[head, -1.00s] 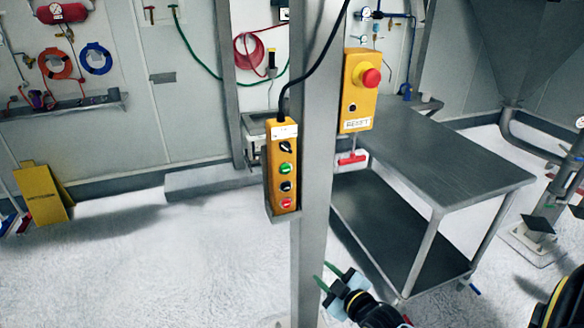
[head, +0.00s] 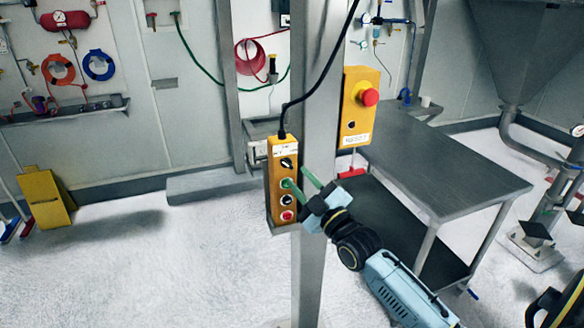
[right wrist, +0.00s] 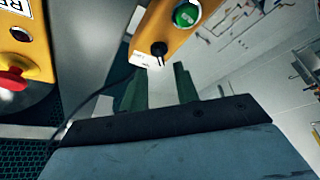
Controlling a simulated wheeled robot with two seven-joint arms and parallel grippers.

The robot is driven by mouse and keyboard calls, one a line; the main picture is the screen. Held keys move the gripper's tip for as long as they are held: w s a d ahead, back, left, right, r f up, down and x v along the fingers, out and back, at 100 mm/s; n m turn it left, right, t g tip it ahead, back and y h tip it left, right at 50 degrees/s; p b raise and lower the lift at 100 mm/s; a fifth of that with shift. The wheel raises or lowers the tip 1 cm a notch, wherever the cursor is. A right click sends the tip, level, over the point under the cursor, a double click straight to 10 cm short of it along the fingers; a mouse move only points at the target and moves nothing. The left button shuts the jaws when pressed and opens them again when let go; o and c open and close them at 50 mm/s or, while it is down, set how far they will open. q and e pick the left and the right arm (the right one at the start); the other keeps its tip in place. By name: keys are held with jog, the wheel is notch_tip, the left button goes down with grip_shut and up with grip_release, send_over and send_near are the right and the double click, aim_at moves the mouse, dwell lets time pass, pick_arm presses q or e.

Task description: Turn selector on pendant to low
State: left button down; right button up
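The yellow pendant (head: 280,212) hangs upright on a grey post. From top to bottom it has a white label, a black selector knob (head: 287,163), a green button (head: 286,183), a second black control (head: 287,200) and a red button (head: 287,216). My right gripper (head: 294,175) is at the pendant's right side, its green fingers apart and empty. In the right wrist view, the selector knob (right wrist: 158,48) shows just beyond the gap between the fingers (right wrist: 160,84). I cannot tell whether a finger touches the pendant. My left gripper is out of view.
A yellow box with a red emergency stop (head: 370,97) is fixed on the post (head: 308,270), right of the pendant. A black cable (head: 325,75) runs up from the pendant. A steel table (head: 440,155) stands behind at right. The floor at left is largely clear.

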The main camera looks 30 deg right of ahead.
aim_at(287, 166)
jog(key=shift+x, duration=2.2)
jog(key=c, duration=0.7)
